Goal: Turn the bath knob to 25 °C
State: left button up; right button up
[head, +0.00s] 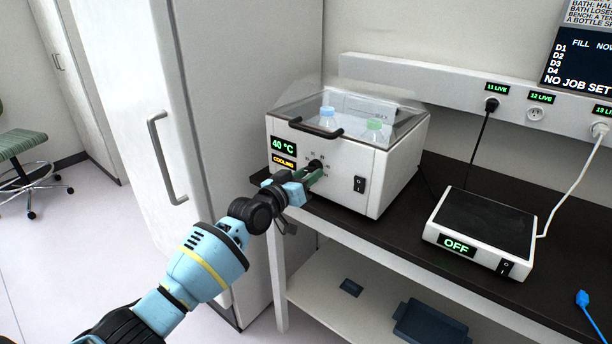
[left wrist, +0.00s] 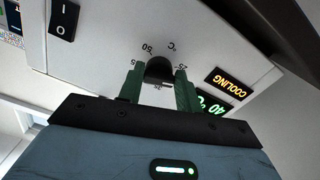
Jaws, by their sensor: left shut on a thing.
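The bath (head: 345,175) is a white box with a clear lid on the dark bench. Its display (head: 283,146) reads 40 °C, with COOLING in amber below. The black bath knob (head: 315,165) is on the front face, with a printed scale around it. In the left wrist view the knob (left wrist: 160,70) sits between the green fingers of my left gripper (left wrist: 160,88), which is shut on it. The scale marks are partly legible there; the knob's pointer cannot be made out clearly. My left gripper (head: 313,175) reaches the knob from the lower left. My right gripper is not in view.
A power switch (head: 359,184) is right of the knob. The lid has a black handle (head: 316,130); capped bottles (head: 327,116) stand inside. A hotplate (head: 484,228) reading OFF stands to the right. A tall white cabinet (head: 215,120) stands close on the left.

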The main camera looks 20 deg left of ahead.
pick_arm(q)
jog(key=shift+d+n, duration=0.1)
jog(key=shift+n, duration=1.8)
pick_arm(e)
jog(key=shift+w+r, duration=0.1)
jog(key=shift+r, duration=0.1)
pick_arm(q)
jog(key=o, duration=1)
jog(key=shift+p+v, duration=0.7)
jog(key=shift+v, duration=3.3)
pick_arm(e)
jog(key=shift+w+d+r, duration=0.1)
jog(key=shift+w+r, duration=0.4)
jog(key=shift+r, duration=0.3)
